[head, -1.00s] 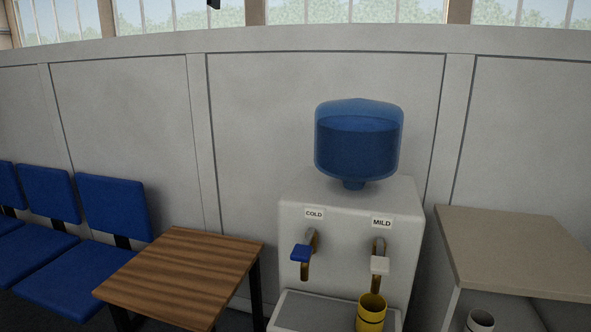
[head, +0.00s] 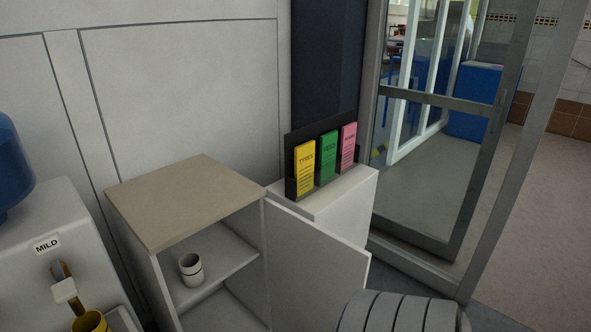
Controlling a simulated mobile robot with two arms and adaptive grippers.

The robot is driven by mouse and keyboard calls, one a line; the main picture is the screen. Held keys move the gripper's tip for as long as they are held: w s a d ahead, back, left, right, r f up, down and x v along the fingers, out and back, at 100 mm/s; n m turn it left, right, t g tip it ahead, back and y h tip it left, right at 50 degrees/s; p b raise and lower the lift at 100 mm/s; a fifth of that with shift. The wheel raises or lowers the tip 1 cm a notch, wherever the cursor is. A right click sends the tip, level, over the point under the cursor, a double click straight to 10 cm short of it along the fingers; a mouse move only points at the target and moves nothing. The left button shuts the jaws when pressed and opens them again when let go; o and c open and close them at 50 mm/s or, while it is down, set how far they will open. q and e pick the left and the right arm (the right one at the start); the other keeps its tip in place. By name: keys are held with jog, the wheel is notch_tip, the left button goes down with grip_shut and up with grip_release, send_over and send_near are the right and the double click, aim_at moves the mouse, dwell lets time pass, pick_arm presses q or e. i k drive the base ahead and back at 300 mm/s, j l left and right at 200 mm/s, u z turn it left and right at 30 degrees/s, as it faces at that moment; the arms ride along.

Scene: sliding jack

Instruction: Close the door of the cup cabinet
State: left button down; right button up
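The cup cabinet (head: 188,201) is a small white cabinet with a beige top, right of the water dispenser in the head view. Its door (head: 322,268) stands wide open, hinged at the right side of the opening and swung out to the right. A white cup with a dark band (head: 191,270) stands on the shelf inside. The lower part of the cabinet and door is cut off by the frame edge. Neither of my grippers is in view.
The white dispenser (head: 60,220) with a yellow cup (head: 90,322) is at left. Behind the door, a white stand (head: 335,195) holds yellow, green and pink leaflets. A grey grooved round object (head: 400,314) shows at the bottom, right of the door. A glass door (head: 430,170) is further right.

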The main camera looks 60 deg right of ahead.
aim_at(313, 271)
jog(key=k+l, duration=0.2)
jog(key=l, duration=0.25)
jog(key=k+l, duration=0.15)
jog(key=l, duration=0.25)
jog(key=k+l, duration=0.2)
jog(key=l, duration=0.25)
jog(key=k+l, duration=0.15)
jog(key=l, duration=0.3)
jog(key=k+l, duration=0.2)
jog(key=l, duration=0.25)
jog(key=k+l, duration=0.15)
jog(key=l, duration=0.25)
jog(key=k+l, duration=0.2)
jog(key=l, duration=0.25)
jog(key=k+l, duration=0.15)
jog(key=l, duration=0.3)
